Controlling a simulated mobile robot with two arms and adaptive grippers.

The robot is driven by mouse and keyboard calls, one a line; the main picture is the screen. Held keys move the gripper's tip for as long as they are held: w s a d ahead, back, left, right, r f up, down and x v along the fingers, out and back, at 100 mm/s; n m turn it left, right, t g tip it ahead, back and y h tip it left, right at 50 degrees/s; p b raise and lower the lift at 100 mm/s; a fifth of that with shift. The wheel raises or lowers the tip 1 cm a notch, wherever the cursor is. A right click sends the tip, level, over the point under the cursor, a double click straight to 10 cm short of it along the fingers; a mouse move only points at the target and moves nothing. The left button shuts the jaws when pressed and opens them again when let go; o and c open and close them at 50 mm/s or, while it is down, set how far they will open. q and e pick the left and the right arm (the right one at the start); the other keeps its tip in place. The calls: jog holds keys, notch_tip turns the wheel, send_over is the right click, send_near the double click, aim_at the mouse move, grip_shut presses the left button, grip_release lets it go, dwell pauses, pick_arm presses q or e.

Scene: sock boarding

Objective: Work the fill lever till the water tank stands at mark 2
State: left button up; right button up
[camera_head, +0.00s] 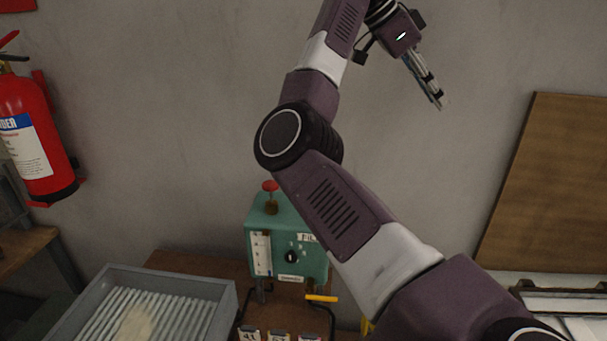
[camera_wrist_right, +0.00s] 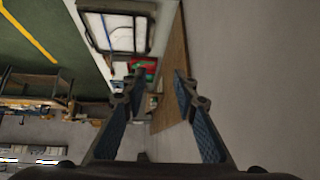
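A teal box (camera_head: 287,236), which looks like the water tank, stands on a brown bench against the wall. A white scale strip (camera_head: 262,254) runs down its front left; its marks and water level are too small to read. A partly hidden label beginning "FIL" is at its upper right, beside a black knob (camera_head: 291,257). A red knob (camera_head: 270,187) sits on top. A yellow handle (camera_head: 321,298) sticks out below; I cannot tell if this is the fill lever. My right gripper (camera_head: 438,97) is high above and right of the box. Its fingers (camera_wrist_right: 158,92) are apart and empty. My left gripper is out of view.
A grey tray with ridged bottom (camera_head: 231,304) stands left of the box with a pale item (camera_head: 136,324) in it. Small labelled cards (camera_head: 280,336) lie in front. A fire extinguisher (camera_head: 30,130) hangs at left. A brown board (camera_head: 548,185) leans at right. My right arm covers the box's right edge.

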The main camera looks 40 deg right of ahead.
jog(key=w+a+f+n+t+y, duration=0.35)
jog(key=w+a+f, duration=0.35)
jog(key=w, duration=0.5)
jog(key=w+a+f+n+t+y, duration=0.25)
jog(key=w+a+f+t, duration=0.2)
jog(key=w+f, duration=0.65)
jog(key=p+x, duration=0.2)
jog(key=x, duration=0.1)
jog(key=p+x, duration=0.1)
jog(key=x, duration=0.1)
jog(key=shift+w+a+r, duration=0.1)
jog(key=shift+w+a, duration=0.1)
jog(key=shift+w, duration=0.15)
jog(key=shift+f+h, duration=0.3)
jog(key=shift+f, duration=0.25)
grip_shut()
jog(key=shift+d, duration=0.1)
